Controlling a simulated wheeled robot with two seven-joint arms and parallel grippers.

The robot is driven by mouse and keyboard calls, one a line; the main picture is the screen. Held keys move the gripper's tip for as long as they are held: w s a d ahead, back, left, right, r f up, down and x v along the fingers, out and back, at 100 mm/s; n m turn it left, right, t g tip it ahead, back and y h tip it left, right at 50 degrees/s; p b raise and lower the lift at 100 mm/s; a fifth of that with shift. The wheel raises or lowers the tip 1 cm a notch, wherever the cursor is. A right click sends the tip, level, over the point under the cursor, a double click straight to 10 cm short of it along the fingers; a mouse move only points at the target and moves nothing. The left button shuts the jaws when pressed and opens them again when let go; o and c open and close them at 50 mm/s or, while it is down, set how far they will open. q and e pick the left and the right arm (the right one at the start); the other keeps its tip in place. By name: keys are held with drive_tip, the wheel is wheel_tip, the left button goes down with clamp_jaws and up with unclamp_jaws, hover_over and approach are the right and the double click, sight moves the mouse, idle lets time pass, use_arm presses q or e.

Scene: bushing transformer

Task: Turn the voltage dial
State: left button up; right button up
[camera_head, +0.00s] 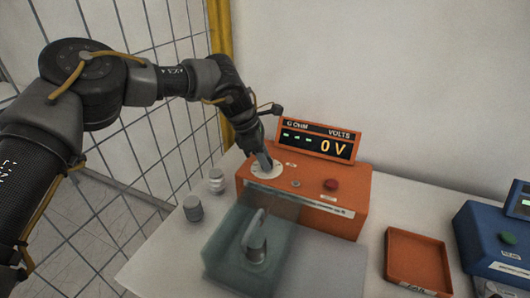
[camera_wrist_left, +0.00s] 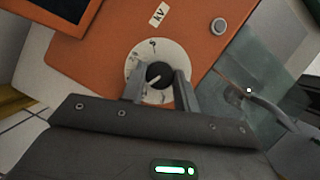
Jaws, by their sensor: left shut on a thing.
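The voltage dial is a black knob (camera_wrist_left: 159,75) on a round white scale plate, on top of the orange tester (camera_head: 350,187). The plate also shows in the head view (camera_head: 264,172), partly covered by my gripper. My left gripper (camera_wrist_left: 158,88) is shut on the knob, with one finger on each side of it. In the head view my left gripper (camera_head: 263,162) reaches down to the dial from the upper left. The tester's display (camera_head: 318,140) reads 0 V. My right gripper is not in view.
A translucent box (camera_head: 225,255) with a handle stands in front of the tester. An orange tray (camera_head: 416,262) and a blue device (camera_head: 490,245) are at the right. A wire fence (camera_head: 150,120) is at the left.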

use_arm(q)
drive_tip(key=m+g+p, duration=0.1)
drive_tip(key=m, duration=0.2)
drive_tip(key=shift+w+m+p, duration=0.1)
drive_tip(key=shift+m+p, duration=0.2)
drive_tip(key=shift+m, duration=0.1)
drive_tip(key=shift+g, duration=0.3)
drive_tip(key=shift+m, duration=0.4)
drive_tip(key=o, duration=1)
drive_tip(key=shift+c, duration=0.2)
